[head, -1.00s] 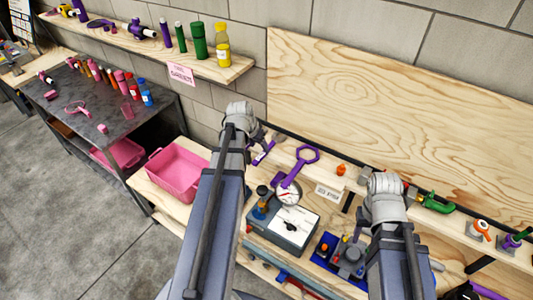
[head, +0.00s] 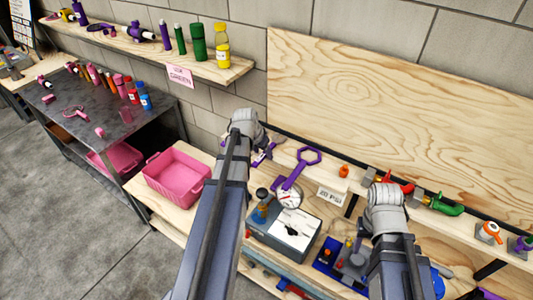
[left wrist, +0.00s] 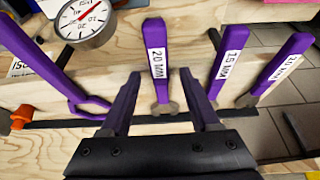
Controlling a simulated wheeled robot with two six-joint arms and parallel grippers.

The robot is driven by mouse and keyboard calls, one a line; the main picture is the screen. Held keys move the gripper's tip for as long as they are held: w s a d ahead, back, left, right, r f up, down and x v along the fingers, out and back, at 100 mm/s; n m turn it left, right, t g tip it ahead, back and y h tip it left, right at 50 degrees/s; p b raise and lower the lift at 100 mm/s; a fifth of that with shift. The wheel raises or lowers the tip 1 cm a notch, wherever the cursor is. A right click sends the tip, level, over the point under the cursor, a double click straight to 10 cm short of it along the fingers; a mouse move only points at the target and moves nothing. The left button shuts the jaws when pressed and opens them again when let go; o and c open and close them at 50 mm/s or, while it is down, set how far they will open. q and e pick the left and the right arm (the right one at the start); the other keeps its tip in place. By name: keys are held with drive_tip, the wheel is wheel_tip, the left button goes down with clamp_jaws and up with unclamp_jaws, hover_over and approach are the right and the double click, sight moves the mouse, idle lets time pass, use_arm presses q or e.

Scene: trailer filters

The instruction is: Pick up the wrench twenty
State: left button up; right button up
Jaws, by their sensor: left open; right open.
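Several purple wrenches stand out from the wooden bench in the left wrist view. The middle wrench (left wrist: 157,65) carries a label reading 20 MM. My left gripper (left wrist: 159,76) is open, with one finger on each side of this wrench's lower part; I see no clear contact. To its right are a wrench labelled about 15 MM (left wrist: 232,65) and another labelled wrench (left wrist: 277,67) whose number is hard to read. In the head view my left wrist partly covers purple tools (head: 264,153). My right arm reaches over the bench, its jaws hidden behind its wrist.
A larger purple ring-ended tool (head: 295,170) and a gauge (head: 289,198) are right of my left arm. A grey box (head: 285,238) stands below them. A pink bin (head: 176,177) is at the left. A wooden panel (head: 400,110) rises behind.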

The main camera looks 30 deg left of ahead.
use_arm(q)
drive_tip(key=shift+f, duration=0.25)
drive_tip(key=shift+c, duration=0.4)
clamp_jaws()
idle(1.2)
